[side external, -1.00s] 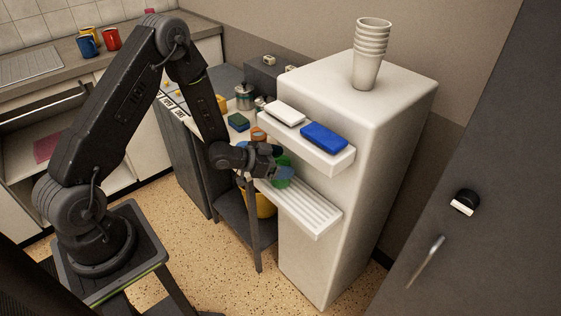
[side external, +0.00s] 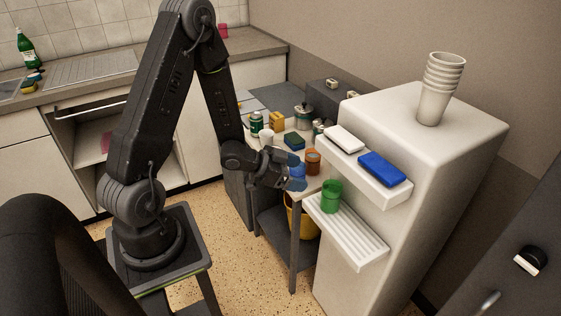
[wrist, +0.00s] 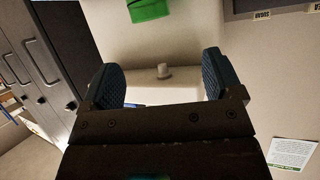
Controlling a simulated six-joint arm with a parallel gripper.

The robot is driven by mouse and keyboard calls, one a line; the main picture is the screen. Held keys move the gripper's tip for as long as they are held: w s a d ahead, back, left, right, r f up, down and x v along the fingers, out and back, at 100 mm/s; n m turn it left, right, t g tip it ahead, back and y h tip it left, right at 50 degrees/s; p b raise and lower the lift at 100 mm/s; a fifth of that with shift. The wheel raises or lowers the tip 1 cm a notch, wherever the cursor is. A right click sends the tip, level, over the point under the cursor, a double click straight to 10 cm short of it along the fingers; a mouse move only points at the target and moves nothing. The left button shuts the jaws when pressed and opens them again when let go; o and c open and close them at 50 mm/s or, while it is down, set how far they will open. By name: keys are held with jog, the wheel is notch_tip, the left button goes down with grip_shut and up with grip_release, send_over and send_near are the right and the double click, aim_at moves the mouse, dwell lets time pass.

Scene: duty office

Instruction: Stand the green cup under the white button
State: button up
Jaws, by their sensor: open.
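The green cup (side external: 331,197) stands upright on the left end of the slatted drip tray (side external: 350,235) of the white machine. The white button (side external: 345,138) is on the left of the ledge above, over the cup's end of the tray; the blue button (side external: 382,168) is to its right. My gripper (side external: 297,179) is open and empty, to the left of the cup with a small gap. In the wrist view the green cup (wrist: 150,9) is cut off by the top edge, beyond the spread fingertips of my gripper (wrist: 161,78).
A stack of pale cups (side external: 440,90) stands on the machine. A yellow bucket (side external: 301,217) is below.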

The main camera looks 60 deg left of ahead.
notch_tip(320, 180, up, 13)
jog(key=n+g+y, duration=0.2)
jog(key=y, duration=0.4)
jog(key=s+d+r+n+g, duration=0.1)
jog(key=s+d+r, duration=0.2)
jog(key=s, duration=0.2)
jog(key=s+d+r+g+h, duration=0.1)
jog(key=s+d+r+g, duration=0.1)
jog(key=s+d, duration=0.2)
jog(key=s+d+r+n+g, duration=0.1)
jog(key=s+d+r, duration=0.2)
jog(key=s, duration=0.5)
jog(key=shift+d+r+n+g+h, duration=0.3)
jog(key=shift+r+h, duration=0.05)
jog(key=shift+h, duration=0.05)
